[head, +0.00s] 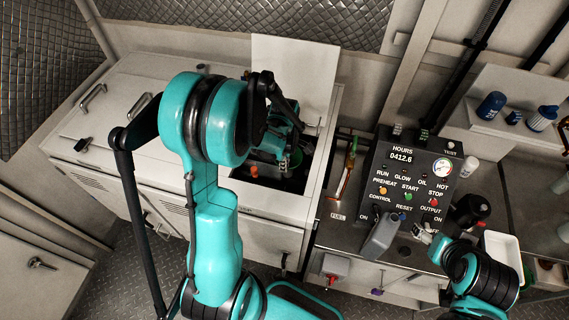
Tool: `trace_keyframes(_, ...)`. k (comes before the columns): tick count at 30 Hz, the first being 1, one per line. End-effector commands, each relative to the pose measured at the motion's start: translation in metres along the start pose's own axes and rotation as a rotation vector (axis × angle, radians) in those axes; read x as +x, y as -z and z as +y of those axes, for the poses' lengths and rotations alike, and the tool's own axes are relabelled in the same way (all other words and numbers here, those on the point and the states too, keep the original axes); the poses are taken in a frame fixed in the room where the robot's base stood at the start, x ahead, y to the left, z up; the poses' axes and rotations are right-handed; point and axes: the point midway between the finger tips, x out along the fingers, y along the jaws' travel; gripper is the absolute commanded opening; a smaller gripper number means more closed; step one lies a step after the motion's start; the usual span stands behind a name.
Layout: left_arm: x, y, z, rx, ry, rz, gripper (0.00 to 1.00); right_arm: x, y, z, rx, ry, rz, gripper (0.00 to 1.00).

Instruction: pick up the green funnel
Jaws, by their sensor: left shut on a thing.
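The green funnel (294,159) shows only as a small green patch inside the open bay of the white cabinet, mostly hidden by my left gripper. My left gripper (283,157) reaches down into the bay and is shut on the funnel. My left arm covers much of the bay's left side. My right gripper (424,234) is at the right, over the metal counter beside a grey jug (383,236). Its fingers are too small to tell open from shut.
The bay's raised white lid (292,75) stands behind it. An orange cap (254,171) shows inside the bay. A control panel (412,180) stands right of the bay. Blue containers (491,105) sit on a shelf, and a white tray (503,258) lies at the right.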

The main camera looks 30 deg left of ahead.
Motion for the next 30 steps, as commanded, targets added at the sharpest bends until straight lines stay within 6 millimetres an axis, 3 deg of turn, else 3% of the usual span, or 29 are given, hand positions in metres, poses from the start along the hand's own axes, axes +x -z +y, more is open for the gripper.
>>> trace_keyframes(30, -0.087, 0.0, 0.0, 0.0, 0.0, 0.0, 0.0, -0.048, 0.035, 0.0, 0.0, 0.0, 0.0, 0.71)
